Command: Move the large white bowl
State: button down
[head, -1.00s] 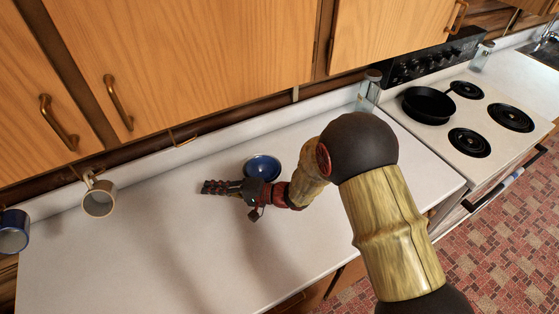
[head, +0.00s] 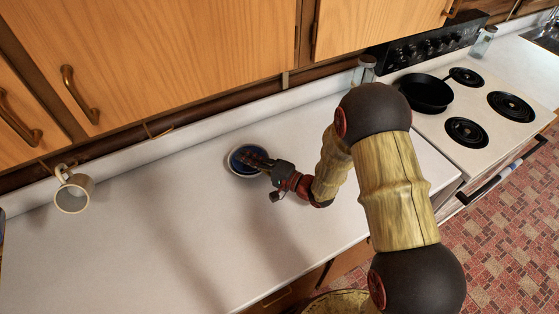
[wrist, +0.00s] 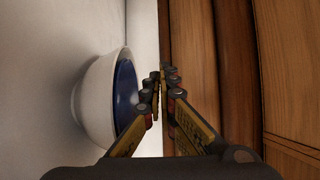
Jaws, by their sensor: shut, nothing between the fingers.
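The large bowl, white outside and dark blue inside, stands upright on the white counter. In the head view its rim (head: 231,166) shows behind my gripper (head: 246,157), which covers part of the inside. In the wrist view the bowl (wrist: 98,98) is on the left. My gripper (wrist: 160,82) is there in the middle, its fingertips together and empty, just beside the bowl's rim. I cannot tell whether a finger touches the rim.
A glass jar (head: 364,72) stands near the stove, which carries a black pan (head: 426,92). The counter (head: 150,245) in front of the bowl is clear.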

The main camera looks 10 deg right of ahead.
aim_at(267, 155)
jog(key=w+d, duration=0.2)
jog(key=d, duration=1)
notch_tip(267, 155, down, 5)
jog(key=shift+s+d+r+b, duration=0.1)
jog(key=shift+b, duration=0.7)
jog(key=shift+s+a, duration=0.1)
jog(key=shift+a, duration=0.35)
jog(key=shift+a, duration=0.1)
jog(key=a, duration=0.1)
jog(key=a+b, duration=0.1)
jog(key=a, duration=0.1)
jog(key=a+b, duration=0.1)
jog(key=a, duration=0.1)
jog(key=shift+s, duration=0.35)
jog(key=shift+d, duration=0.15)
